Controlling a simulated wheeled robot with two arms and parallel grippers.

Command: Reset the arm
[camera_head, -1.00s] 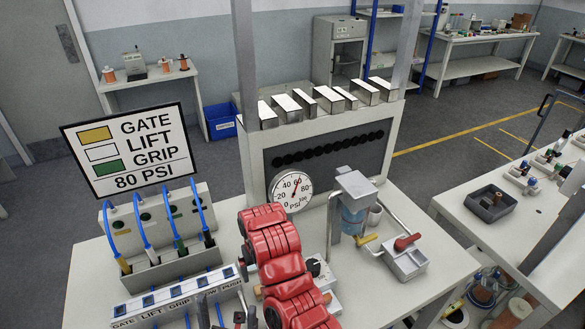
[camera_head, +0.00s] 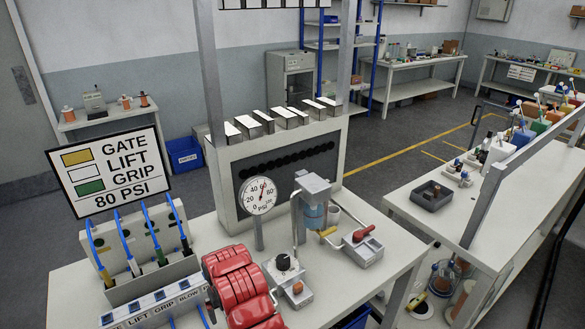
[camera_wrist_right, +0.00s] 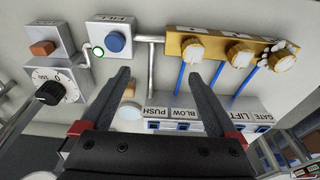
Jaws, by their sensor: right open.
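My right gripper (camera_wrist_right: 157,76) is open in the right wrist view. Its two dark fingers are spread with nothing held between them. Beyond the fingers is a white labelled switch panel (camera_wrist_right: 190,114), with upside-down lettering that includes PUSH, BLOW, LIFT and GATE. In the head view, red segmented arm links (camera_head: 240,285), which look like mine, rise from the bottom edge beside the panel (camera_head: 155,308). The gripper cannot be made out clearly there. My left gripper is in neither current view.
The bench holds a pressure gauge (camera_head: 257,195), a black-knob box (camera_head: 283,263) and a small press (camera_head: 313,205). The sign (camera_head: 109,172) and blue-tubed connectors stand at left. A blue-button box (camera_wrist_right: 115,40) shows in the wrist view. A second bench (camera_head: 400,200) is at right.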

